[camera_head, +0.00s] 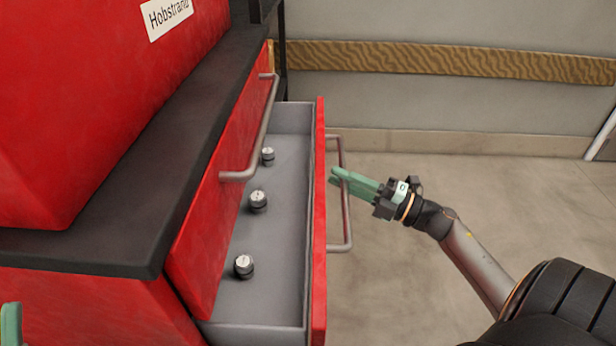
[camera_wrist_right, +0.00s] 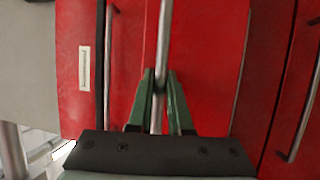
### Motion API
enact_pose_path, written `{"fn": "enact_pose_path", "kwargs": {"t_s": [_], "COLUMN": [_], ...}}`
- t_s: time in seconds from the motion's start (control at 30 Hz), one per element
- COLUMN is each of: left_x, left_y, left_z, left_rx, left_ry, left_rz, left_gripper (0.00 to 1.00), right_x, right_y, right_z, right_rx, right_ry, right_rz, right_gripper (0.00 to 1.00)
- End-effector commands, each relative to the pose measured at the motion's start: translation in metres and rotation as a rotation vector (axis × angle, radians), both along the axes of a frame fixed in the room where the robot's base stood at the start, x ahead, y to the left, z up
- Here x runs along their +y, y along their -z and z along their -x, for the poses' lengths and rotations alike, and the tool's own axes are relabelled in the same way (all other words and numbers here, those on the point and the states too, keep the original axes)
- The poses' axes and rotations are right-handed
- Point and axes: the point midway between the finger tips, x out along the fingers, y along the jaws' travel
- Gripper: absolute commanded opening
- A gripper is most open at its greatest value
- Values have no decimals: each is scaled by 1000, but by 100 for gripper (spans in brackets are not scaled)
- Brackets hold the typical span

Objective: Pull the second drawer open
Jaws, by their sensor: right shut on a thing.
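The second drawer (camera_head: 319,230) of the red cabinet stands pulled out below the top drawer, with its grey inside in view. Its metal bar handle (camera_head: 346,215) is on the front. My right gripper (camera_head: 340,178) is at this handle, its green fingers on either side of the bar. The right wrist view shows the bar (camera_wrist_right: 165,50) running between the two fingers (camera_wrist_right: 160,88), which are shut on it. A green tip of my left gripper (camera_head: 11,322) shows at the lower left edge; its jaws cannot be made out.
Several small dark knobs with silver tops (camera_head: 258,200) stand in the open drawer. The top drawer (camera_head: 222,200) is shut above it. A black worktop edge (camera_head: 140,230) overhangs at left. The floor (camera_head: 480,200) to the right is clear.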

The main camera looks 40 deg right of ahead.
Motion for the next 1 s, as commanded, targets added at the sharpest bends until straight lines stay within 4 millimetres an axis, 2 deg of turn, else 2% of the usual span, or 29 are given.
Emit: {"fn": "enact_pose_path", "kwargs": {"t_s": [0.2, 0.4, 0.6, 1.0], "left_x": [0, 1, 2, 2], "left_y": [0, 8, 15, 14], "left_z": [-3, -10, -14, -14], "left_rx": [14, 53, 83, 82], "left_ry": [-5, -13, -18, -20], "left_rz": [-1, -4, -3, 3], "left_gripper": [50, 50, 50, 50], "right_x": [-38, -59, -69, -70], "right_y": [1, 0, 0, 0], "right_z": [29, 45, 52, 53], "right_rx": [4, 1, 1, 0], "right_ry": [1, -1, -1, -1], "right_rz": [2, 0, 1, 0], "right_gripper": [0, 0, 0, 0]}}
